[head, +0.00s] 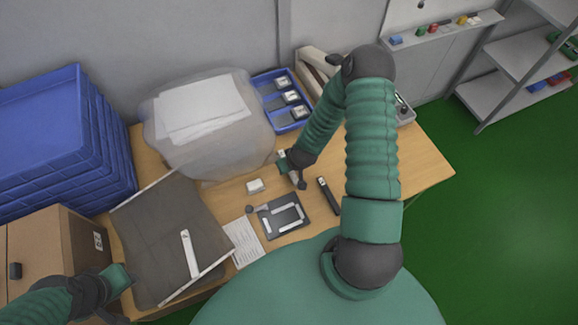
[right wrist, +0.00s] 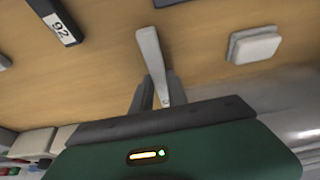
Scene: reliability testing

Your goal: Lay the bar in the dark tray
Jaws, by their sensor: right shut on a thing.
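My right gripper (head: 296,178) is over the wooden table, beyond the small dark tray (head: 271,222). In the right wrist view its fingers (right wrist: 157,88) are shut on one end of a pale grey bar (right wrist: 149,50), which sticks out past them. In the head view the bar is mostly hidden by the gripper. The dark tray lies flat, with several white bars along its edges. My left gripper (head: 118,280) is at the lower left, beside the grey mat; its fingers cannot be made out.
The grey mat (head: 150,215) carries a labelled white strip (head: 190,253). A white block (head: 255,186), a black labelled piece (head: 328,196) and a printed sheet (head: 243,243) lie around the tray. Blue crates (head: 50,130), a bagged bundle (head: 220,145) and a blue bin (head: 265,83) stand behind.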

